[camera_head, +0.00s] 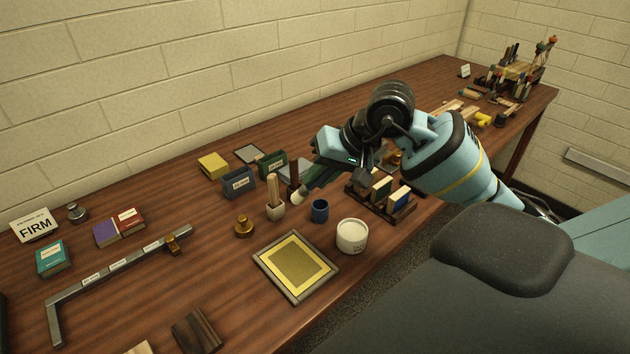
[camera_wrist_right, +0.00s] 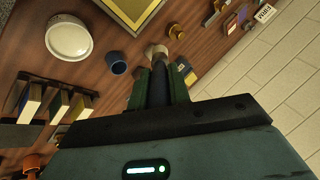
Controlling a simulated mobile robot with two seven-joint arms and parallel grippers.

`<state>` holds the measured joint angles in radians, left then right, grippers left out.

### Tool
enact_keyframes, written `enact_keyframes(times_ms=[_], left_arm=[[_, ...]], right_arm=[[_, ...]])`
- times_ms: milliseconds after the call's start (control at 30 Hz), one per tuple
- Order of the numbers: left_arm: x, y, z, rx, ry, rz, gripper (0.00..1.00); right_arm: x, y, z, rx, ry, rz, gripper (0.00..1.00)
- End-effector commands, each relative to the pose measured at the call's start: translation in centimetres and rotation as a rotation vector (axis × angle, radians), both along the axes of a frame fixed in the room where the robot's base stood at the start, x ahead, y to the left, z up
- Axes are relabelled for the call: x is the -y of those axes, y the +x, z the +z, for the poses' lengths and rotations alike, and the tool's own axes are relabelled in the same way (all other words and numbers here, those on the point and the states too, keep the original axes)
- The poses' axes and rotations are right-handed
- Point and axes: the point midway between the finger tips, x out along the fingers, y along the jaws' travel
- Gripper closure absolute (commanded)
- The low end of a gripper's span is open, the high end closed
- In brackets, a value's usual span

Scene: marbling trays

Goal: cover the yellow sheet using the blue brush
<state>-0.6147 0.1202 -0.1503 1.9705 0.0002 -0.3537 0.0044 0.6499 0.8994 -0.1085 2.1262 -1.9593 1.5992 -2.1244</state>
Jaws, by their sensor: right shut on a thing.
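The yellow sheet (camera_head: 296,265) lies flat in a grey-framed tray (camera_head: 263,275) at the table's front middle, with a darker yellow panel in its centre. Part of it shows at the top of the wrist view (camera_wrist_right: 134,8). My right gripper (camera_head: 306,186) is above the table, behind and right of the tray. It is shut on the blue brush, whose dark handle (camera_wrist_right: 160,86) is between the fingers and whose pale tip (camera_wrist_right: 155,51) sticks out beyond them. The pale tip also shows in the head view (camera_head: 297,198). My left gripper is not in view.
A blue cup (camera_head: 320,211) and a white tub (camera_head: 352,236) stand near the tray.

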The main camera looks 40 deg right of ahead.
Motion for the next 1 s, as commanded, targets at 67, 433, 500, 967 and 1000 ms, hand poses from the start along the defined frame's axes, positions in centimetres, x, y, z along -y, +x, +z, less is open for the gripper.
enact_keyframes(times_ms=[67,433,500,967,1000], left_arm=[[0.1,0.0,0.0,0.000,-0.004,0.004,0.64],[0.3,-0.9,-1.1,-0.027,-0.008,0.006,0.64],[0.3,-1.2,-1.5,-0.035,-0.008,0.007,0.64],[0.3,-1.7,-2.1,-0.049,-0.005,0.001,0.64],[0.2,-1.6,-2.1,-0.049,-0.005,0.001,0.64]], right_arm=[[0.0,0.0,0.0,0.000,0.000,0.000,1.00],[0.0,0.0,-2.6,-0.007,0.001,0.001,1.00],[-0.1,0.0,-3.3,-0.007,0.002,0.001,1.00],[0.0,0.0,-5.0,0.000,0.000,0.001,1.00],[0.0,0.0,-5.0,0.000,0.000,0.001,1.00]])
